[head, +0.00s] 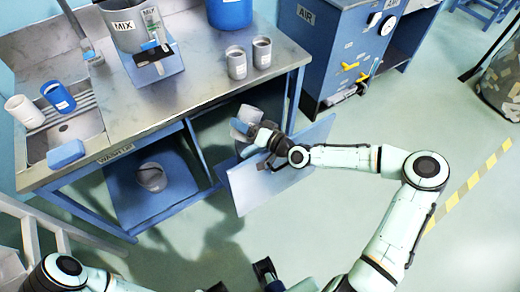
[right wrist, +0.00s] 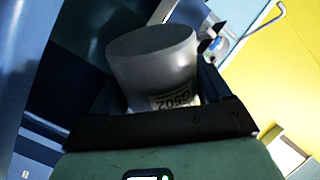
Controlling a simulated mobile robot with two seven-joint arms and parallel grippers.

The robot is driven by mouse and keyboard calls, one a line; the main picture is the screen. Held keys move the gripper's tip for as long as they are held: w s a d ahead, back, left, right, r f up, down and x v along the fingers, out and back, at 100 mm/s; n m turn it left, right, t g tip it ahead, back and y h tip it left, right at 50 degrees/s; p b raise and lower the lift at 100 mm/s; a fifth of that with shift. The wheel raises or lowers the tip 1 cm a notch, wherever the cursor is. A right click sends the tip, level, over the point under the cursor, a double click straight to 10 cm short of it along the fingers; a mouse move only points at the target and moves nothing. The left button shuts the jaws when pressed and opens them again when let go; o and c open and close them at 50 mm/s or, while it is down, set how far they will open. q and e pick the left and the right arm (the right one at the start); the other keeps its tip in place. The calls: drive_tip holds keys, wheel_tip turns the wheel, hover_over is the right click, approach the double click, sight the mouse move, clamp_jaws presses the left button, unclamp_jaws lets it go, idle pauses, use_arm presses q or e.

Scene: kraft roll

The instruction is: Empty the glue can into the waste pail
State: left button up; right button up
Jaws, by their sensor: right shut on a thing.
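My right gripper (head: 262,138) is shut on a grey can (head: 248,114), at the opening of the lower cabinet beside the open blue door. In the right wrist view the can (right wrist: 155,62) is a grey cylinder between the fingers, with a label reading G502 partly hidden by the gripper. I cannot see its contents. A grey round vessel (head: 151,177) stands in the left blue lower bay; I cannot tell if it is the waste pail. Dark parts at the bottom edge may be my left gripper (head: 240,280), mostly cut off.
The open blue door (head: 275,172) juts out under my right forearm. On the metal bench (head: 190,85) stand a MIX pot (head: 126,28), a blue bucket (head: 230,12) and two grey cups (head: 237,62). A sink (head: 68,128) is at left.

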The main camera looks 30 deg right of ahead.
sight(238, 133)
drive_tip(key=shift+s+a+r+n, duration=0.15)
drive_tip(key=shift+r+n, duration=0.1)
drive_tip(key=shift+n, duration=0.55)
drive_tip(key=shift+s+a+f+n+b, duration=0.1)
drive_tip(key=shift+a+f+n+b, duration=0.25)
drive_tip(key=shift+f+n+b, duration=0.25)
drive_tip(key=shift+s+a+r+n+t, duration=0.2)
drive_tip(key=shift+a+r+n, duration=0.15)
drive_tip(key=shift+n, duration=0.2)
drive_tip(key=shift+s+a+r+n+t, duration=0.2)
drive_tip(key=shift+a+n, duration=0.1)
drive_tip(key=shift+n, duration=0.25)
drive_tip(key=a+f+n+b, duration=0.1)
drive_tip(key=b, duration=0.1)
drive_tip(key=shift+s+f+n+b, duration=0.1)
drive_tip(key=shift+f+n+b, duration=0.1)
drive_tip(key=shift+n+b, duration=0.2)
drive_tip(key=shift+s+a+f+n+t+b, duration=0.2)
drive_tip(key=shift+a+n+t+b, duration=0.1)
drive_tip(key=shift+n+b, duration=0.4)
wheel_tip(238, 133, up, 4)
drive_tip(key=p, duration=0.4)
drive_tip(key=shift+r, duration=0.2)
use_arm(q)
drive_tip(key=w, duration=0.1)
drive_tip(key=w+f+t, duration=0.1)
drive_tip(key=shift+w+a, duration=0.2)
drive_tip(key=shift+w, duration=0.2)
use_arm(e)
drive_tip(key=shift+f, duration=0.1)
